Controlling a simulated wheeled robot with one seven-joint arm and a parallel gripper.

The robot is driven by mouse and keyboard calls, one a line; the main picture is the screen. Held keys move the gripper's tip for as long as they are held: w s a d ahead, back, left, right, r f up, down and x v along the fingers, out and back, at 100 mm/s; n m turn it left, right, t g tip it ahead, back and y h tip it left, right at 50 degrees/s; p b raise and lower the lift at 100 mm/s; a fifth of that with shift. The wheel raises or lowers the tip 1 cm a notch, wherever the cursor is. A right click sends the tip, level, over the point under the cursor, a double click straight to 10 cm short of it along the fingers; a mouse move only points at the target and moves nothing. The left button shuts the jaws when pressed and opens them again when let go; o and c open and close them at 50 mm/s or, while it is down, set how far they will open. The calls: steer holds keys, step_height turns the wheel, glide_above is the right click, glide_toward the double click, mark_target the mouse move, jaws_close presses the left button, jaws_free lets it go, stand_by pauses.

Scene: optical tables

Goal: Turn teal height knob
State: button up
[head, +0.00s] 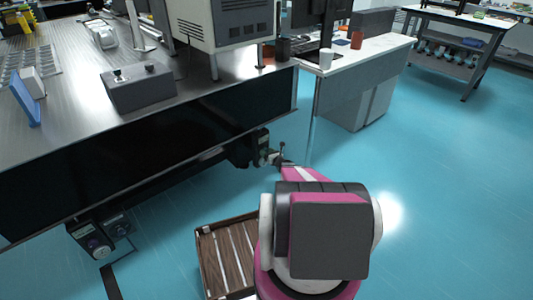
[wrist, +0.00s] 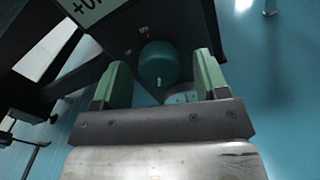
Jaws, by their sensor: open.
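The teal knob (wrist: 158,64) sits on the dark underside of a housing in the wrist view, with a small pale mark on its face. My gripper (wrist: 161,58) is open, with one green-padded finger on each side of the knob. Gaps show between the knob and both fingers, so they look apart from it. In the head view my own arm covers much of the lower middle, and I cannot make out the teal knob. A dark control housing (head: 240,151) hangs under the table's near right edge, close to the arm's far end.
The optical table (head: 190,98) carries a grey control box (head: 138,90) and a large instrument (head: 222,25). Another knob box (head: 92,240) hangs under its front left. A wooden slatted crate (head: 228,255) stands on the floor beside my arm. Open blue floor (head: 440,190) lies right.

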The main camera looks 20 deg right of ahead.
steer(key=shift+w+a, duration=0.1)
steer(key=shift+w, duration=0.15)
steer(key=c, duration=0.9)
steer(key=shift+n, duration=0.3)
steer(key=n, duration=1.3)
